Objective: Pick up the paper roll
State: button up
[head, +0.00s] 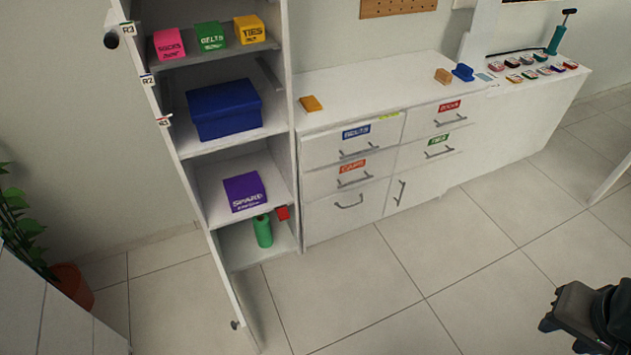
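A green upright cylinder (263,231) stands on the lowest shelf of the open wardrobe (215,190). It is the only roll-shaped thing I see in the wardrobe; I cannot tell whether it is paper. My gripper (562,334) is at the bottom right corner, far from the wardrobe and above the floor. It is partly cut off by the frame edge. Its finger opening is not clear, and I see nothing in it.
A purple box (244,192) is on the shelf above, a blue box (224,109) higher. Pink (168,44), green (210,36) and yellow (250,30) boxes stand on top. A drawer cabinet (375,88) stands right. The tiled floor (400,290) is clear.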

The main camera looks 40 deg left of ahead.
aim_at(262, 227)
jog(key=u, duration=0.4)
jog(key=i, duration=0.85)
jog(key=u, duration=1.3)
jog(key=i, duration=0.45)
jog(key=u, duration=0.45)
